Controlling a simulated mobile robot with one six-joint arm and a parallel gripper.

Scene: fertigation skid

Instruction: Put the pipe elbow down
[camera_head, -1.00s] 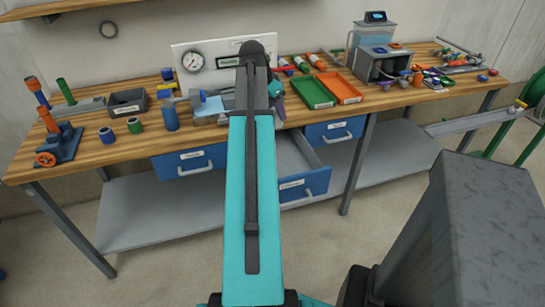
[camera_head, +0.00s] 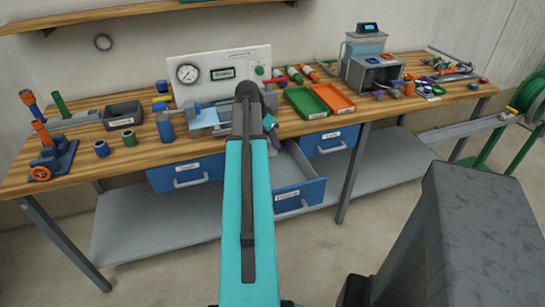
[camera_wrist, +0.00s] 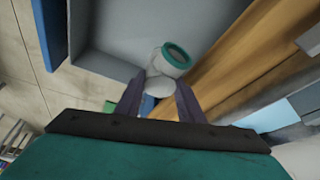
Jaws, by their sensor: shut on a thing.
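The pipe elbow (camera_wrist: 173,60) is pale and translucent, with a green ring around its open end. In the wrist view my gripper (camera_wrist: 160,90) is shut on its lower part, one dark finger on each side. The elbow hangs over the grey inside of the open drawer (camera_wrist: 112,38), close to the wooden bench edge. In the head view my gripper (camera_head: 270,124) is at the bench's front edge above the open drawer (camera_head: 300,196). My arm hides part of it there, and I cannot make out the elbow clearly.
The wooden workbench (camera_head: 210,142) holds a green tray (camera_head: 306,103), an orange tray (camera_head: 333,98), a gauge panel (camera_head: 222,72) and a blue pump-like fixture (camera_head: 52,158). A grey shelf (camera_head: 150,225) runs below. Bare worktop shows right of the trays.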

